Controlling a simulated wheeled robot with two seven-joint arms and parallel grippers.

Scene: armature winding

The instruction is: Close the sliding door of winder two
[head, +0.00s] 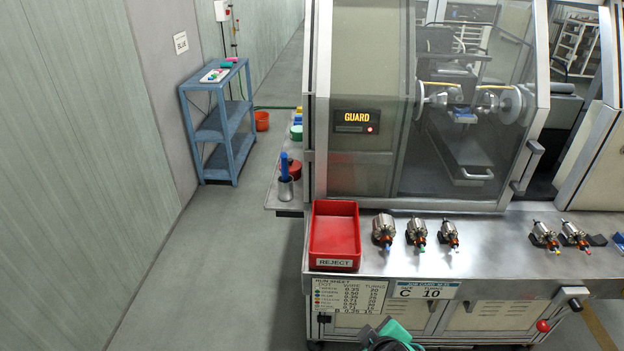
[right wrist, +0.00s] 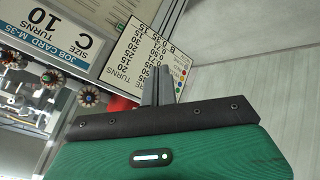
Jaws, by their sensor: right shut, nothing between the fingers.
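A winder stands at centre right in the head view. Its clear sliding door (head: 425,178) has a frame and a grey handle (head: 526,167) at its right edge. Winding parts show behind the glass. A dark gap shows right of the handle; I cannot tell how far the door stands open. A lit "GUARD" display (head: 357,121) with a red light is on the left panel. My right gripper shows in the right wrist view (right wrist: 158,84), shut and empty, with the job card and run sheet beyond it. A green and black part of mine shows at the head view's bottom edge. My left gripper is not in view.
A red REJECT tray (head: 334,263) and several armatures (head: 384,230) sit on the steel ledge in front of the door. The job card (head: 425,291) hangs on the ledge's front. A blue shelf (head: 222,125) stands at left. The floor at left is clear.

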